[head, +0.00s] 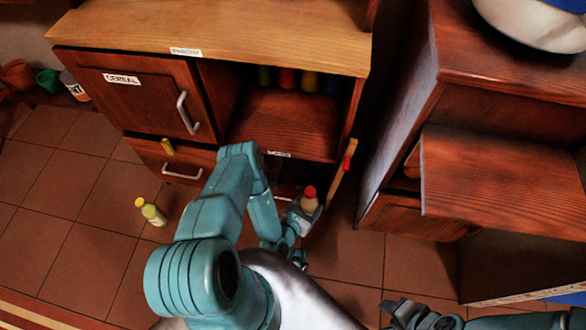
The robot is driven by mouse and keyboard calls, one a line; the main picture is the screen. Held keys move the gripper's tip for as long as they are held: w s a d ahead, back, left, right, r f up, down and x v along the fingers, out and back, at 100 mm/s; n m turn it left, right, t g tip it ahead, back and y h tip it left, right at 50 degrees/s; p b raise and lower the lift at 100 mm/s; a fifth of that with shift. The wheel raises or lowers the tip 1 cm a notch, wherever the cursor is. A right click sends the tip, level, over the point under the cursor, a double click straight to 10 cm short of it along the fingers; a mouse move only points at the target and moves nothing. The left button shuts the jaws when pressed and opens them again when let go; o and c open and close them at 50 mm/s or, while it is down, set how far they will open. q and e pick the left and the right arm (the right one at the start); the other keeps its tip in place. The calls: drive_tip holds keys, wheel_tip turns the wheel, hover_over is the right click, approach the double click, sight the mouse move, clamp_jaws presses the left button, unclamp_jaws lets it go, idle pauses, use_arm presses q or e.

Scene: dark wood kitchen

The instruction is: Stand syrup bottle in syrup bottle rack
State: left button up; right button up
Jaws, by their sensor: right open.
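A tan bottle with a red cap (309,199) is in front of the lower cabinet, right of centre. It is roughly upright, and its lower part is hidden by my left gripper (303,217). That gripper is at the bottle, but its finger gap is not clear. My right gripper (398,310) is open and empty at the bottom right, well apart from the bottle. No label is readable on either bottle, and I cannot make out a bottle rack.
The wooden cabinet (225,35) has an open compartment with several bottles at its back. Its open door (345,165) juts out close to the red-capped bottle. A dark wood unit (500,185) stands at the right. The tiled floor (60,215) at the left is mostly clear.

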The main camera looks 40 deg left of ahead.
use_arm(q)
drive_tip(key=shift+w+a, duration=0.1)
drive_tip(key=shift+w, duration=0.2)
drive_tip(key=w+a+b, duration=0.3)
drive_tip(key=w+a, duration=0.2)
drive_tip(key=w, duration=0.3)
drive_tip(key=w+a+b, duration=0.3)
drive_tip(key=w+a, duration=0.2)
drive_tip(key=w, duration=0.3)
drive_tip(key=f+b, duration=0.1)
drive_tip(key=f, duration=0.1)
drive_tip(key=f+b, duration=0.2)
drive_tip(key=f, duration=0.1)
drive_tip(key=f+b, duration=0.1)
drive_tip(key=f, duration=0.1)
drive_tip(key=shift+w+a+f+b, duration=0.15)
drive_tip(key=shift+w+b, duration=0.15)
drive_tip(key=shift+b, duration=0.1)
drive_tip(key=shift+r, duration=0.2)
drive_tip(key=shift+f, duration=0.2)
drive_tip(key=o, duration=1.3)
drive_tip(key=shift+c, duration=0.2)
use_arm(e)
wheel_tip(320, 180, down, 10)
drive_tip(key=w+d+t, duration=0.1)
drive_tip(key=w, duration=0.1)
drive_tip(key=shift+w+d+m, duration=0.15)
drive_tip(key=shift+w+m, duration=0.15)
drive_tip(key=shift+w, duration=0.05)
drive_tip(key=shift+f, duration=0.1)
